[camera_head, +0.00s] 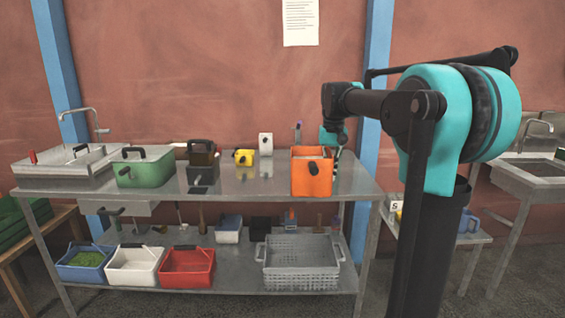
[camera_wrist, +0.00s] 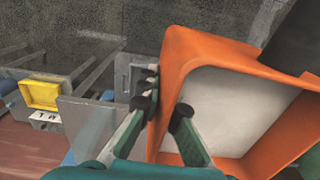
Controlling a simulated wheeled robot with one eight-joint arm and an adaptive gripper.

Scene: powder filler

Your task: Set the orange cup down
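The orange cup (camera_head: 311,178) is a square, open-topped container, upright at the right end of the metal table in the head view. A dark round part shows on its front. In the wrist view the cup (camera_wrist: 205,48) fills the right side, with a pale, whitish inside. My gripper (camera_head: 335,158) is at the cup's right side. Its fingers (camera_wrist: 163,107) straddle the cup's wall, one outside and one inside, and appear closed on it. The cup's base is close to the tabletop; I cannot tell whether it touches.
The metal table (camera_head: 250,190) also holds a green container (camera_head: 145,172), a dark container (camera_head: 203,155), a yellow item (camera_head: 244,157) and a white item (camera_head: 266,145). Bare tabletop lies left of the cup. A grey basket (camera_head: 302,265) and coloured trays stand on the lower shelf.

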